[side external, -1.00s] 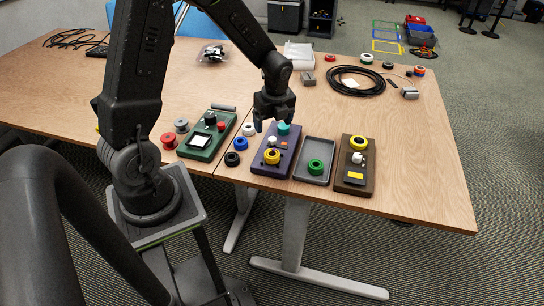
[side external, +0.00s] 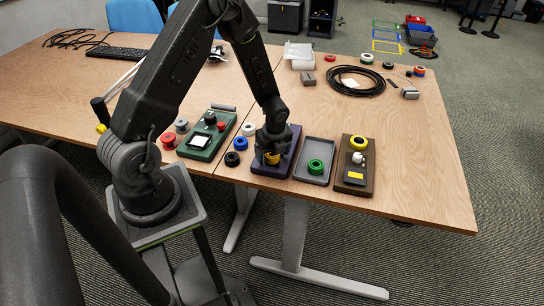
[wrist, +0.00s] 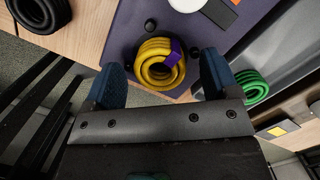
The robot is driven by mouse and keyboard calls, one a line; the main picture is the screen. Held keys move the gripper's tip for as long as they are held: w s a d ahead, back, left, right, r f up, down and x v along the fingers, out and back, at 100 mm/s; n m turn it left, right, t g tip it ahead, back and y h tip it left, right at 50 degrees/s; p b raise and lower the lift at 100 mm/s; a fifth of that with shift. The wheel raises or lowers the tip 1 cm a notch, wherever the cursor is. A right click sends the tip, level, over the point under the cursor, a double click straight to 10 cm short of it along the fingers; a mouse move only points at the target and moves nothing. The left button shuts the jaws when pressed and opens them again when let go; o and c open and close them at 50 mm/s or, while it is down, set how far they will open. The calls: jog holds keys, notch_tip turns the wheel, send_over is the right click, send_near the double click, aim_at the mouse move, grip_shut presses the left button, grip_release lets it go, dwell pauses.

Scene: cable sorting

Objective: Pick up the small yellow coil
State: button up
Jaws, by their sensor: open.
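A yellow coil with a purple band (wrist: 150,68) lies near the front end of the purple board (wrist: 120,40). In the side view that coil (side external: 271,160) shows just under my gripper (side external: 271,152). In the wrist view my gripper (wrist: 160,66) is open, with one finger on each side of the coil and gaps between. I cannot tell how far the fingertips reach down beside it.
The grey tray (side external: 304,174) with a green coil (side external: 315,167) stands right of the purple board. Blue (side external: 241,143) and black coils (side external: 232,159) lie to its left, near the green board (side external: 199,147).

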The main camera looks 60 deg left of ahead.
jog(key=shift+f, duration=0.15)
jog(key=c, duration=1.1)
jog(key=shift+r, duration=0.6)
jog(key=r, duration=0.2)
jog(key=a+r, duration=0.1)
jog(key=shift+s+r, duration=0.35)
jog(key=shift+s, duration=0.05)
jog(key=s+a+r, duration=0.4)
jog(key=s, duration=0.1)
jog(key=s+a+r, duration=0.2)
jog(key=s, duration=0.1)
jog(key=shift+a+r, duration=0.1)
jog(key=shift+a, duration=0.25)
